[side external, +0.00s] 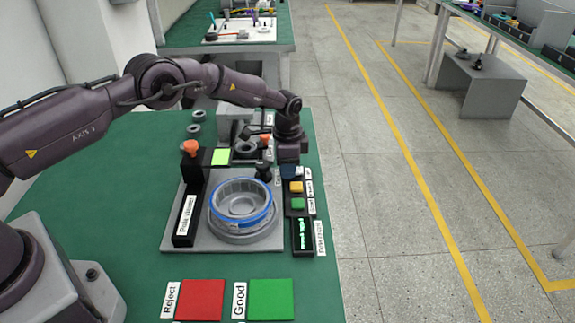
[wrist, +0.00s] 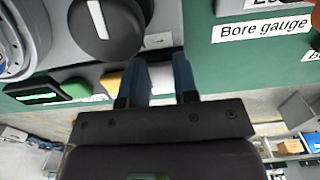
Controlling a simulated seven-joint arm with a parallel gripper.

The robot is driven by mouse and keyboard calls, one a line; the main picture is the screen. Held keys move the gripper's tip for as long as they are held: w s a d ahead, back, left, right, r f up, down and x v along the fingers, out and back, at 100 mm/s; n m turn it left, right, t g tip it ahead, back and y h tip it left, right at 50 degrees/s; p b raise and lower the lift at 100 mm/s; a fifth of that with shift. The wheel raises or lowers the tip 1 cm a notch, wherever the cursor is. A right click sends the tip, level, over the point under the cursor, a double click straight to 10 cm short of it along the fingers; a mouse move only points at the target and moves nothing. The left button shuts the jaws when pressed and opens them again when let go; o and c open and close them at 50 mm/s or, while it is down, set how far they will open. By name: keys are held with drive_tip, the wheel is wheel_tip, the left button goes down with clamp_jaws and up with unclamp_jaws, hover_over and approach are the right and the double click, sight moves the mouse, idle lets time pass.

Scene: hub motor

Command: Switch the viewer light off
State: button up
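The pole viewer (side external: 187,218) is a black labelled block on the left of a grey fixture plate. A bright yellow-green lit square (side external: 220,157) shows behind it. A row of buttons lies right of the fixture: a yellow button (side external: 296,187), a green button (side external: 298,204) and a dark blue part near the labels, partly covered by my gripper. The wrist view also shows the yellow button (wrist: 111,83) and green button (wrist: 75,89). My gripper (wrist: 161,72) points down at the far end of this row. Its two blue fingers are apart with nothing between them. Which control works the light is unclear.
A grey ring part with a blue band (side external: 243,205) sits in the fixture. A black knob with a white line (wrist: 98,20) is close to my fingers. Red (side external: 201,299) and green (side external: 270,298) pads lie in front. The bench edge runs along the right.

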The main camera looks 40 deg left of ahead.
drive_tip(key=shift+w+g+y, duration=0.3)
drive_tip(key=shift+g+y, duration=0.2)
drive_tip(key=shift+y, duration=0.1)
drive_tip(key=shift+s+d+r+g, duration=0.1)
drive_tip(key=shift+s+r+g, duration=0.1)
drive_tip(key=shift+g, duration=0.1)
drive_tip(key=o, duration=0.9)
drive_tip(key=shift+r, duration=0.1)
drive_tip(key=r, duration=1.1)
drive_tip(key=shift+w+d+r, duration=0.35)
drive_tip(key=shift+w+r, duration=0.05)
